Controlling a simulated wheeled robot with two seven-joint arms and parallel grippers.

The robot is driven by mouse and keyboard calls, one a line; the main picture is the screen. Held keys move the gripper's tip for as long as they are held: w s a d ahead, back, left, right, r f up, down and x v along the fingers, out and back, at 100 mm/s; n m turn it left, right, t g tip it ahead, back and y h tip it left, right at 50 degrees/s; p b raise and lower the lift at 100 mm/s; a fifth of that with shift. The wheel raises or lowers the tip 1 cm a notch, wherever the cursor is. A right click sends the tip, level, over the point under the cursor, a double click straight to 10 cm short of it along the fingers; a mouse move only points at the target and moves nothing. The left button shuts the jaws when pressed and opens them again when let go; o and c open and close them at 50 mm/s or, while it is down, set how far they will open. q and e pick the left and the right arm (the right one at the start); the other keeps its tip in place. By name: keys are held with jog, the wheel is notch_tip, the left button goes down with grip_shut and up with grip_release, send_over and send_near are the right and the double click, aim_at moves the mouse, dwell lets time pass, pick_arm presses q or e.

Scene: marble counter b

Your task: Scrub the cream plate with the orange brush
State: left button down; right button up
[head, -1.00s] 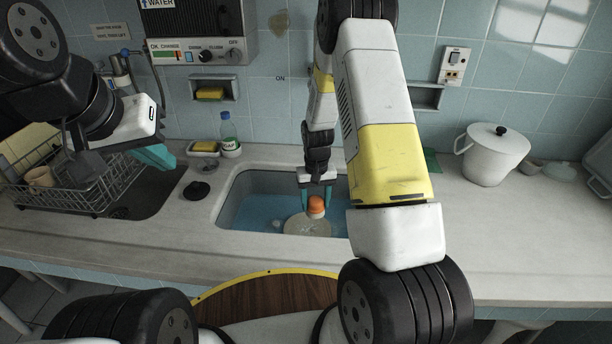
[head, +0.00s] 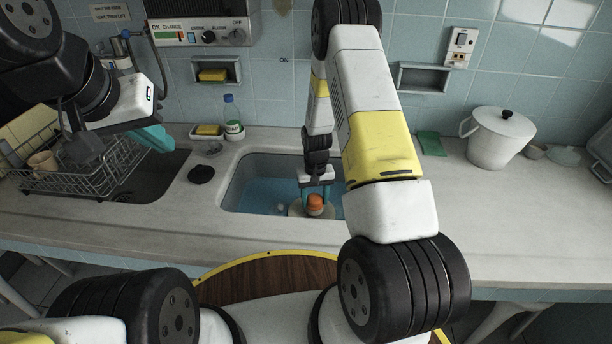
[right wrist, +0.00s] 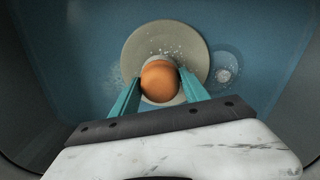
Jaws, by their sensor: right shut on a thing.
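The orange brush (head: 315,203) is held between the teal fingers of my right gripper (head: 315,193), down in the sink. In the right wrist view its round orange top (right wrist: 160,80) sits between the fingertips of the right gripper (right wrist: 160,92). The cream plate (right wrist: 140,45) lies under the brush, with white specks on its surface; it also shows partly in the head view (head: 298,211). Whether the bristles touch the plate is hidden. My left gripper (head: 155,138) hangs over the dish rack side, its teal fingers seen from the side, and their gap cannot be made out.
The sink (head: 232,190) has blue water and a drain (right wrist: 224,75) beside the plate. A wire dish rack (head: 75,180) with a cup stands left. A bottle (head: 231,118) and sponge dish (head: 207,131) stand behind. A white pot (head: 497,140) stands right; the front counter is clear.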

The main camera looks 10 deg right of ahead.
jog(key=shift+f, duration=0.95)
dwell(0.6)
jog(key=shift+s+d, duration=0.25)
jog(key=shift+d, duration=0.65)
jog(key=shift+s+d, duration=0.2)
jog(key=shift+d, duration=0.65)
jog(key=shift+a, duration=0.15)
jog(key=shift+w+a+f, duration=0.1)
jog(key=shift+w+a, duration=0.05)
jog(key=shift+a, duration=0.5)
jog(key=shift+w+a+f, duration=0.15)
jog(key=shift+w+a, duration=0.05)
jog(key=shift+a, duration=0.85)
jog(key=shift+c, duration=1.3)
